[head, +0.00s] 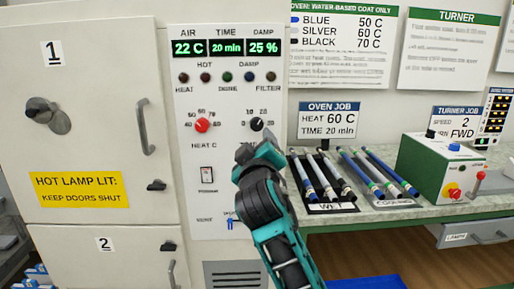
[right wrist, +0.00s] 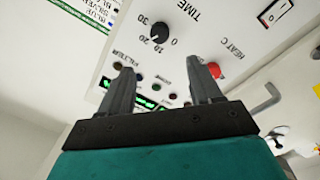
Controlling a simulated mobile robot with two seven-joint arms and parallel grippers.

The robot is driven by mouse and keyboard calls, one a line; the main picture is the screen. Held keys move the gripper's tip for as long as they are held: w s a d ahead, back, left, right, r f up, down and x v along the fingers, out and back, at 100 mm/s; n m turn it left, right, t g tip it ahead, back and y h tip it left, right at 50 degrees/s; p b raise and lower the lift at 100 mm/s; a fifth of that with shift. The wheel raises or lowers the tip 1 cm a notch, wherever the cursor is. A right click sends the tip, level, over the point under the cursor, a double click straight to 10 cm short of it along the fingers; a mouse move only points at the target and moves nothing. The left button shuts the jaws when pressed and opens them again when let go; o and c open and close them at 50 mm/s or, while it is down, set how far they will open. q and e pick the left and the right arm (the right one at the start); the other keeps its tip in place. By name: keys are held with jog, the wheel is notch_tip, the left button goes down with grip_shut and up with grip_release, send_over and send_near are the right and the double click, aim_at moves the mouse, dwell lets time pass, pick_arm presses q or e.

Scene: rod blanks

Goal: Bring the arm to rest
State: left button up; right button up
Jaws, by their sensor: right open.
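My right arm comes up from the bottom middle of the head view. Its right gripper (head: 250,155) is in front of the oven's control panel (head: 185,230). In the right wrist view the right gripper (right wrist: 165,72) has its two grey fingers apart with nothing between them. The panel shows upside down beyond the fingers, with the black time knob (right wrist: 163,40) and the red heat knob (right wrist: 214,69). I cannot tell whether the fingertips touch the panel. My left gripper is not in view.
Oven doors (head: 95,115) are shut on the left. On the bench (head: 415,215) at right, several rods lie on the wet mat (head: 333,208) and the cooling mat (head: 395,203). A green turner box (head: 425,165) stands beyond them. The arm passes close to the bench's left end.

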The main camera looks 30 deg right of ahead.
jog(key=shift+f, duration=0.1)
dwell(0.5)
jog(key=s+a+f+n+g+y, duration=0.15)
jog(key=a+f+y, duration=0.25)
jog(key=f, duration=0.6)
jog(key=s+a+f+n+y, duration=0.1)
jog(key=s+a+f+y, duration=0.15)
jog(key=f, duration=0.85)
jog(key=s+a+f+m+g+y, duration=0.1)
jog(key=s+a+f, duration=0.3)
jog(key=s+f, duration=0.4)
jog(key=s+a+f+m+g+y+p, duration=0.1)
jog(key=s+a+f+y, duration=0.3)
jog(key=s+f, duration=0.5)
jog(key=shift+s+a+f+g, duration=0.2)
jog(key=shift+s+f+g, duration=0.1)
jog(key=shift+s+g, duration=0.4)
jog(key=shift+w+m, duration=0.15)
jog(key=shift+m, duration=0.1)
